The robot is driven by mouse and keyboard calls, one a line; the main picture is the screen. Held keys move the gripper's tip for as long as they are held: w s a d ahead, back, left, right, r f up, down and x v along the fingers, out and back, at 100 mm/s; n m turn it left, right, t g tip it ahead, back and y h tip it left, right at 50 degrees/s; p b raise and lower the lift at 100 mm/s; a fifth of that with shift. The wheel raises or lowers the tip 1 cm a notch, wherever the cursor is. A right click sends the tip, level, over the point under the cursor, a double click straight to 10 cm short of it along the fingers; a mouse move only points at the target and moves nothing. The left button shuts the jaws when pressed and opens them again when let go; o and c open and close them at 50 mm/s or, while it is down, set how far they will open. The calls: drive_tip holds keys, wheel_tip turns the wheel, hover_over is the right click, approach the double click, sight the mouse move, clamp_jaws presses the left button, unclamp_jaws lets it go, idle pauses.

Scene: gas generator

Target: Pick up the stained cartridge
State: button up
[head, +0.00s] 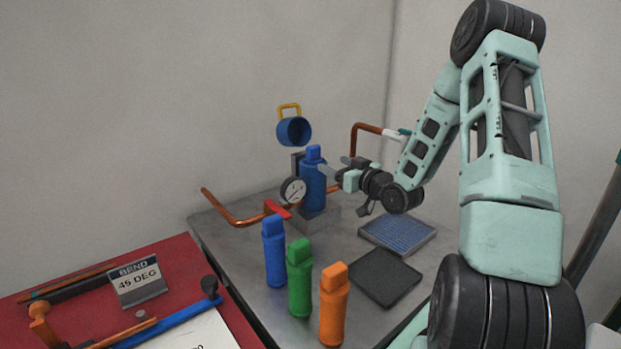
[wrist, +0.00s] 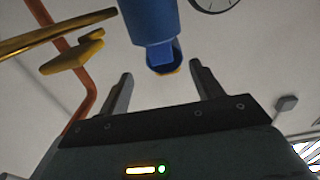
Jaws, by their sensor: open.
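A blue cartridge (head: 313,190) stands upright in the metal holder of the generator, behind the pressure gauge. My gripper (head: 325,172) is open at the right side of its upper part. In the wrist view a blue cylindrical body (wrist: 148,22), apparently this cartridge, lies ahead between the spread fingers (wrist: 161,72), which do not visibly close on it. Blue (head: 274,252), green (head: 299,278) and orange (head: 334,305) cartridges stand in a row at the table front. I cannot make out stains on any cartridge.
A round gauge (head: 293,190) and red lever (head: 278,209) sit close to the holder. A blue cap with yellow handle (head: 293,130) is raised above. Copper pipes (head: 232,213) run both sides. A blue-grey mesh tray (head: 398,234) and dark pad (head: 385,276) lie right.

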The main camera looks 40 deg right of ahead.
sight(316, 154)
drive_tip(key=w, duration=0.3)
drive_tip(key=w+p, duration=0.1)
drive_tip(key=w, duration=0.3)
drive_tip(key=shift+d, duration=0.2)
drive_tip(key=w, duration=0.1)
drive_tip(key=w+p, duration=0.1)
drive_tip(key=w, duration=0.1)
drive_tip(key=w+p, duration=0.1)
drive_tip(key=shift+w+d+r, duration=0.15)
drive_tip(key=shift+w+r, duration=0.1)
drive_tip(key=shift+w, duration=0.05)
drive_tip(key=shift+w+f, duration=0.1)
drive_tip(key=shift+w, duration=0.35)
drive_tip(key=c, duration=1.4)
